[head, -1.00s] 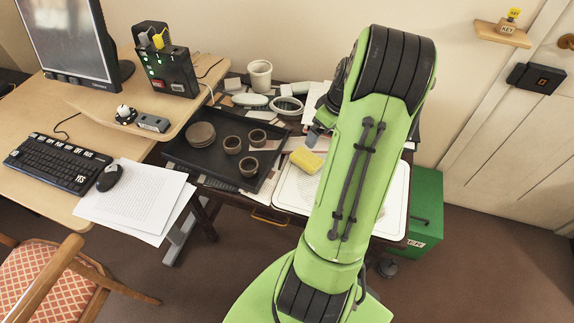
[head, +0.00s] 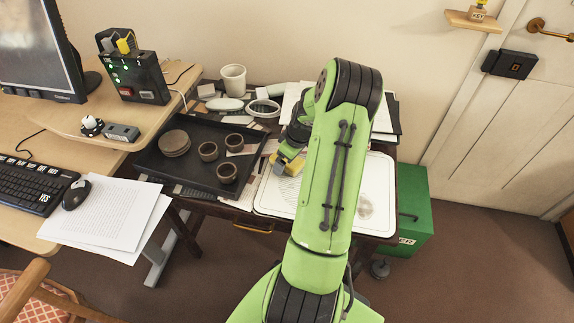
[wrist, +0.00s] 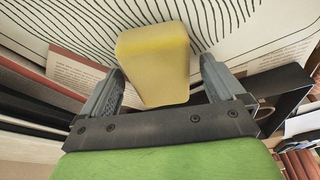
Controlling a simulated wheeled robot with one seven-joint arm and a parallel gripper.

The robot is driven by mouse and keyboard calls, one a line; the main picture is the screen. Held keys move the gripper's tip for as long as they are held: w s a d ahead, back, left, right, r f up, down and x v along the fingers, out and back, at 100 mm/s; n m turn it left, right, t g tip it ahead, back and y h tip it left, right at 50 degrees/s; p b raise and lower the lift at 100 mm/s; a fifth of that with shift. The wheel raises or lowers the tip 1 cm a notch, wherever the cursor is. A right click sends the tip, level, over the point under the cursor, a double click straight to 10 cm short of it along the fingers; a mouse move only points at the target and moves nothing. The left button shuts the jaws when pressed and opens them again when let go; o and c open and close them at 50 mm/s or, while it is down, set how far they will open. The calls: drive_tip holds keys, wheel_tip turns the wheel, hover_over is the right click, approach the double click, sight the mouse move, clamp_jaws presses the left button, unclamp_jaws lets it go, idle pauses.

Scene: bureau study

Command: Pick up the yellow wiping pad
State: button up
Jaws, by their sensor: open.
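The yellow wiping pad (wrist: 154,65) lies at the edge of a white board with dark curved lines. In the wrist view it sits between and just beyond the two open fingers of my gripper (wrist: 160,90). I cannot tell whether either finger touches it. In the head view the pad (head: 287,164) is partly hidden by my gripper (head: 284,158), which is right over it.
A dark tray (head: 160,176) with several small brown cups is left of the pad. A white cup (head: 233,78) and papers stand behind. The white board (head: 378,200) extends right, partly behind my arm. A green box (head: 415,205) stands on the floor.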

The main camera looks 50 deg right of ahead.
drive_tip(key=c, duration=1.1)
wheel_tip(320, 180, up, 10)
drive_tip(key=p, duration=0.3)
drive_tip(key=shift+p, duration=0.3)
drive_tip(key=shift+c, duration=0.2)
